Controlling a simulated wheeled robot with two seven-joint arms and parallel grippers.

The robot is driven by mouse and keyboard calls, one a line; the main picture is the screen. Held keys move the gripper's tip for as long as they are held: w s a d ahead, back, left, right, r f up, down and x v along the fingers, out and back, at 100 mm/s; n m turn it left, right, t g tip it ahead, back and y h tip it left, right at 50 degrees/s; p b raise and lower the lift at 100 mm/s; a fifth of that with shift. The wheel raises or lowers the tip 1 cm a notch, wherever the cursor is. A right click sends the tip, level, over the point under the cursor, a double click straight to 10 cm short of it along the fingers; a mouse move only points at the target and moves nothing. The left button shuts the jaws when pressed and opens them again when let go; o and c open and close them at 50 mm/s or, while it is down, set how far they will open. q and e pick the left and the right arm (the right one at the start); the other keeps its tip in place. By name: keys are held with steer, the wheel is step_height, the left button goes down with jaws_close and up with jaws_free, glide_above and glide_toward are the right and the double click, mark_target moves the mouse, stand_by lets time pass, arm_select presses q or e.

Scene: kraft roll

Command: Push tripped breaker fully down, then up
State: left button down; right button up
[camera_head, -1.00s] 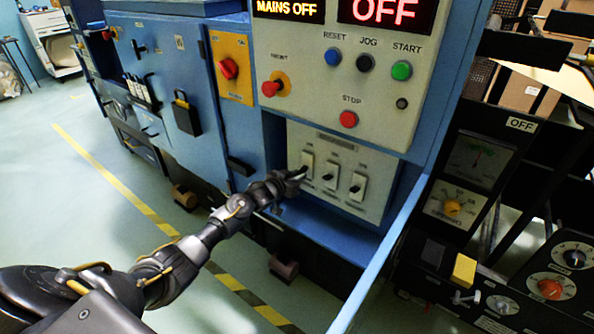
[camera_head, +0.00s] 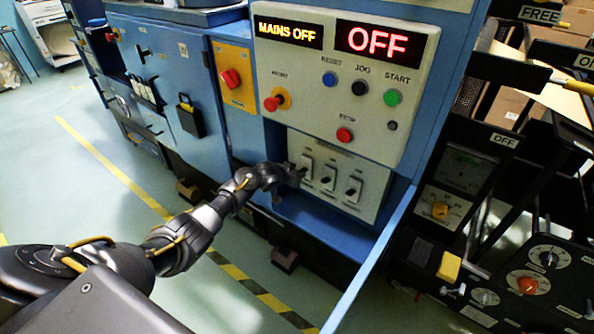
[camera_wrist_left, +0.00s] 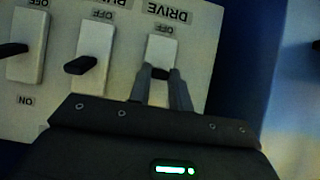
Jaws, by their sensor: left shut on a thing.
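A pale breaker panel (camera_head: 336,155) carries three white breakers with black levers. In the left wrist view the panel's labels appear upside down. My left gripper (camera_wrist_left: 161,72) is shut with its two fingertips either side of the black lever of the breaker labelled DRIVE (camera_wrist_left: 163,50). In the head view my left gripper (camera_head: 296,174) is at the leftmost breaker (camera_head: 306,163) and partly covers it. The middle breaker (camera_wrist_left: 93,42) and the end breaker (camera_wrist_left: 27,35) stand free, each with its lever near mid-height. My right gripper is out of view.
Above the breakers is a control panel with lit displays reading MAINS OFF (camera_head: 288,32) and OFF (camera_head: 377,41), and a red STOP button (camera_head: 345,135). A blue ledge (camera_head: 320,225) juts out below the breakers. A black instrument rack (camera_head: 470,190) stands at the right.

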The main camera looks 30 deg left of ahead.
arm_select(q)
steer(key=shift+w+r+g+p, duration=0.25)
steer(key=shift+r+g+p, duration=0.55)
steer(key=shift+p, duration=0.4)
steer(key=shift+w+g+p, duration=0.1)
steer(key=shift+g+p, duration=0.2)
steer(key=shift+g, duration=0.2)
steer(key=shift+g+y, duration=0.3)
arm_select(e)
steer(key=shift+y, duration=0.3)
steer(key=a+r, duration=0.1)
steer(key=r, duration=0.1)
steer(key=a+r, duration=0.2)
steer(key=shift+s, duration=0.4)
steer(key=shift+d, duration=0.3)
arm_select(q)
steer(key=c, duration=1.3)
jaws_free()
steer(key=shift+r, duration=0.15)
